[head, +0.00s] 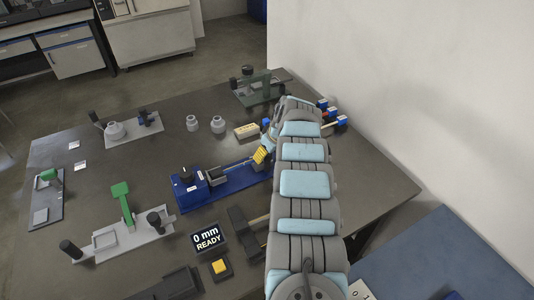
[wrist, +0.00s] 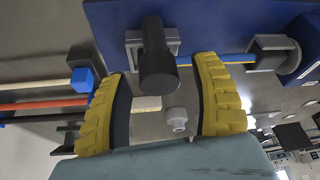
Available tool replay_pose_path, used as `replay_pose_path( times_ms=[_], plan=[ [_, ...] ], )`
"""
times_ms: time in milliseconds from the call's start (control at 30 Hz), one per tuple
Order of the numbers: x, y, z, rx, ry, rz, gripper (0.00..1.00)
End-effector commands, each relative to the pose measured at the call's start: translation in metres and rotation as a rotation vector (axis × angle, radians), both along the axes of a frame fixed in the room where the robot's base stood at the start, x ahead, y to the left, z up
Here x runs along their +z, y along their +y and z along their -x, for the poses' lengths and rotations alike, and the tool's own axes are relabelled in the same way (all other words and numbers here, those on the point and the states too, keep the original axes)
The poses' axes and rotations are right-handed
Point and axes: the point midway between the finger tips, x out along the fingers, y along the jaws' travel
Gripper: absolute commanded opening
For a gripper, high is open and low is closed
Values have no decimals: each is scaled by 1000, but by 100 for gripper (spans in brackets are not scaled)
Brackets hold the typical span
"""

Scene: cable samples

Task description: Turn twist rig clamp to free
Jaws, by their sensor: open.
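In the wrist view the blue base (wrist: 225,22) fills the top, with a black clamp handle (wrist: 157,62) on a grey mount. My gripper (wrist: 162,75) is open, its yellow fingers either side of the handle with gaps. I cannot tell whether they touch it. In the head view my gripper (head: 262,154) is at the rig's right end, where my arm hides the clamp.
A display (head: 208,239) reads "0 mm READY", with a yellow button (head: 219,267) below. A grey fixture with a green handle (head: 122,203) stands left. Cables with coloured ends (head: 342,121) lie behind my arm, close to the white wall (head: 400,100). Small grey cylinders (head: 218,124) stand behind the rig.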

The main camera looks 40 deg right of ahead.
Motion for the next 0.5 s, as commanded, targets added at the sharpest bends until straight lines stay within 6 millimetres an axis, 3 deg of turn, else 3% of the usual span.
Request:
replay_pose_path(
  times_ms=[67, 300, 500],
  plan=[
    [0, 0, 0, 0, 0, 0, 64],
    [0, 0, 0, 0, 0, 1, 0],
    [-1, 0, 0, 0, 0, 1, 0]
  ],
)
